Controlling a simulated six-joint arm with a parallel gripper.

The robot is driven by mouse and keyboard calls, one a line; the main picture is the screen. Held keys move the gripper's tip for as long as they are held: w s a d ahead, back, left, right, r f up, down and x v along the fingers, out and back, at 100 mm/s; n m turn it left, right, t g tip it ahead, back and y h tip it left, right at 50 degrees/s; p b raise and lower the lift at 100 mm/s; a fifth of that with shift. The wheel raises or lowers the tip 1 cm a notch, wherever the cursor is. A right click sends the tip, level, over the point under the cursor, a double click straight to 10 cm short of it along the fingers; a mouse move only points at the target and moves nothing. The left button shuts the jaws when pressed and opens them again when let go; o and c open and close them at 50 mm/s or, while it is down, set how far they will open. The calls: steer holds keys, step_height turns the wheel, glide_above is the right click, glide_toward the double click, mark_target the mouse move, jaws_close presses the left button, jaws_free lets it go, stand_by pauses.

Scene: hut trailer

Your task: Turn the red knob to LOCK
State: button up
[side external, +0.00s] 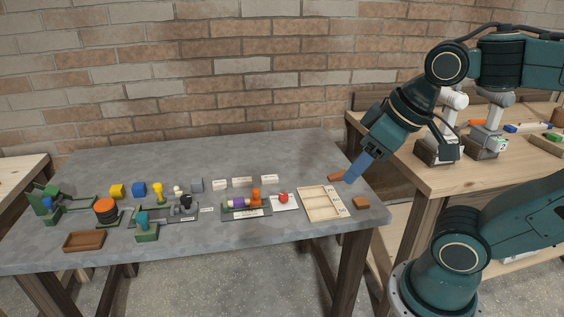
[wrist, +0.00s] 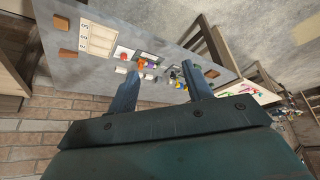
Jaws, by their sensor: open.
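The red knob (side external: 284,198) sits on a white plate (side external: 289,207) on the grey table, just left of a cream divided tray. The plate's lettering is too small to read, so I cannot tell the knob's setting. In the wrist view the red knob (wrist: 123,56) shows small, left of the finger tips. My gripper (side external: 349,181) is above the right end of the table, right of and higher than the knob, and apart from it. In the wrist view my gripper (wrist: 163,69) has its two fingers spread with nothing held between them.
The cream tray (side external: 307,206) lies between the knob and my gripper, with brown blocks (side external: 361,203) (side external: 336,177) near it. A panel with coloured pieces (side external: 247,212) is left of the knob. White signs (side external: 242,182) stand behind. The table's back area is clear.

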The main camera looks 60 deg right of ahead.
steer(key=w+d+r+g, duration=0.1)
steer(key=w+d+g, duration=0.15)
steer(key=w, duration=0.75)
steer(key=g, duration=0.3)
glide_above(284, 195)
step_height(284, 195, down, 17)
steer(key=shift+f, duration=0.25)
step_height(284, 195, down, 14)
steer(key=shift+r, duration=0.25)
